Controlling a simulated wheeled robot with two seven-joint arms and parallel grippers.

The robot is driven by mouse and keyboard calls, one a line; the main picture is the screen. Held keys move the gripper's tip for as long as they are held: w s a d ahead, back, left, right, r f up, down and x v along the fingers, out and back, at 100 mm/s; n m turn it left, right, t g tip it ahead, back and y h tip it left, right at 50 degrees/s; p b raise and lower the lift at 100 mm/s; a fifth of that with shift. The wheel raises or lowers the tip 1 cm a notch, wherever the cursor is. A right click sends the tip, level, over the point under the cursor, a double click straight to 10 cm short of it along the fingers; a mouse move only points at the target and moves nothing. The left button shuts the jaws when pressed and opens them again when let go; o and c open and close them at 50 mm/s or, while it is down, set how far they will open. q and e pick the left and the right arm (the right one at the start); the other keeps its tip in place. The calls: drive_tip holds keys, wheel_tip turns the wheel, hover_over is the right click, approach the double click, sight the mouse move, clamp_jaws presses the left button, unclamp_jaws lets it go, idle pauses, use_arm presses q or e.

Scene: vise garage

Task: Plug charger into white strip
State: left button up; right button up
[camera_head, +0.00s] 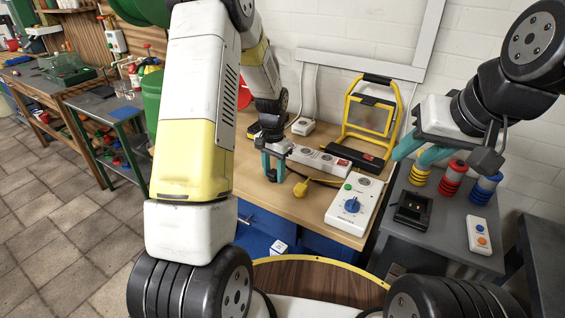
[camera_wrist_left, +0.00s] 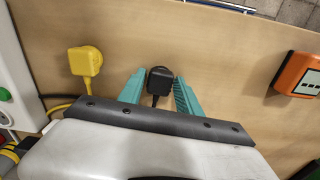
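The white strip (camera_head: 318,160) lies on the wooden bench, with sockets and a red switch at its right end. It is not clearly visible in the left wrist view. A black plug (camera_wrist_left: 160,80), which I take to be the charger's plug, rests on the bench in the left wrist view. My left gripper (camera_head: 271,170) is open and low over the bench. Its teal fingers (camera_wrist_left: 159,88) stand on either side of the plug, with small gaps. In the head view the plug is hidden or too small to tell. My right gripper (camera_head: 420,158) is raised over the grey table and looks open and empty.
A yellow plug (camera_head: 303,186) with its cable lies close to my left gripper. A white box with a blue knob (camera_head: 352,205) and a yellow work lamp (camera_head: 370,108) stand nearby. An orange box (camera_wrist_left: 299,75) shows in the wrist view. A black cradle (camera_head: 413,209) sits on the grey table.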

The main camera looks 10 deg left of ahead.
sight(274, 172)
use_arm(q)
clamp_jaws()
drive_tip(key=shift+r, duration=0.1)
drive_tip(key=shift+w+r, duration=0.1)
drive_tip(key=shift+r, duration=0.45)
wheel_tip(274, 172, up, 2)
drive_tip(key=shift+r, duration=0.15)
drive_tip(key=s+d+r, duration=0.1)
drive_tip(key=s+d, duration=0.1)
drive_tip(key=s, duration=1.4)
drive_tip(key=shift+d+r, duration=0.15)
drive_tip(key=shift+r, duration=0.05)
